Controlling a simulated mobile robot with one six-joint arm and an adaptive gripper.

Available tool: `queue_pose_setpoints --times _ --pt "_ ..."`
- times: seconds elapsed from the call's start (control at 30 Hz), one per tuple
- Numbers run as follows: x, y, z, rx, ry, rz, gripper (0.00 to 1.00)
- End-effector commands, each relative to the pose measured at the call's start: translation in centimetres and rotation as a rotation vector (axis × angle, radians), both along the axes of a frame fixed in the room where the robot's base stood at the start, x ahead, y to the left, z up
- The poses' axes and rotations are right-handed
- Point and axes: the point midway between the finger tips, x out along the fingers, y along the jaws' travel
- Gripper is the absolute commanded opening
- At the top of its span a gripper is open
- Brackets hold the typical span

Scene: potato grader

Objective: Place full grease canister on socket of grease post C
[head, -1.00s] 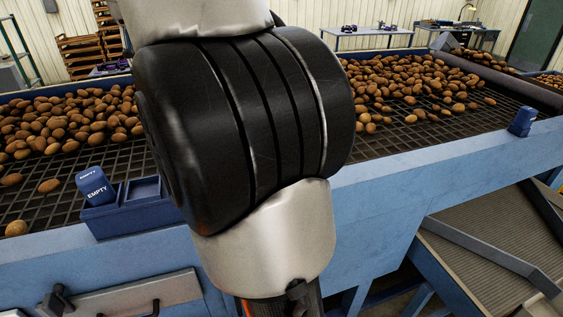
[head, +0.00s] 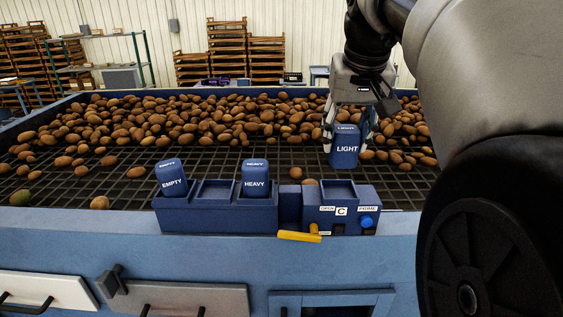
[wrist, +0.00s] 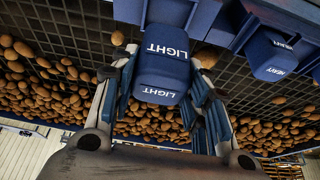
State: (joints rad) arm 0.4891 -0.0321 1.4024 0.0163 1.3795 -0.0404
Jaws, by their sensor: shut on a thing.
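My gripper (head: 349,126) is shut on a blue canister marked LIGHT (head: 346,150), upright and held just above and behind grease post C (head: 342,211) in the head view. The post's top socket (head: 330,189) is an empty recess. In the wrist view the LIGHT canister (wrist: 165,68) is between the two fingers. A blue rack (head: 216,219) left of the post holds a canister marked EMPTY (head: 172,180) at its left and one marked HEAVY (head: 255,180) at its right. The middle slot is empty. The HEAVY canister (wrist: 277,57) also shows in the wrist view.
A yellow lever (head: 300,237) lies at the post's left, near an OPEN label. A blue button (head: 367,222) is at its right. Potatoes (head: 205,122) cover the mesh bed behind. My arm fills the right side of the head view. Wooden crates stand far back.

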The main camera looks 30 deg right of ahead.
Motion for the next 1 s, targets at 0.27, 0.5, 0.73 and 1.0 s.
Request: queue_pose_setpoints --times 0.27,0.5,0.73,1.0 --pt "0.0 0.0 -3.6 -0.001 -0.003 0.000 0.12" --pt "0.0 0.0 -6.8 0.000 -0.001 -0.001 0.12" --pt "0.0 0.0 -7.3 -0.001 -0.004 -0.001 0.12" --pt "0.0 0.0 -7.7 0.000 -0.001 -0.001 0.44"
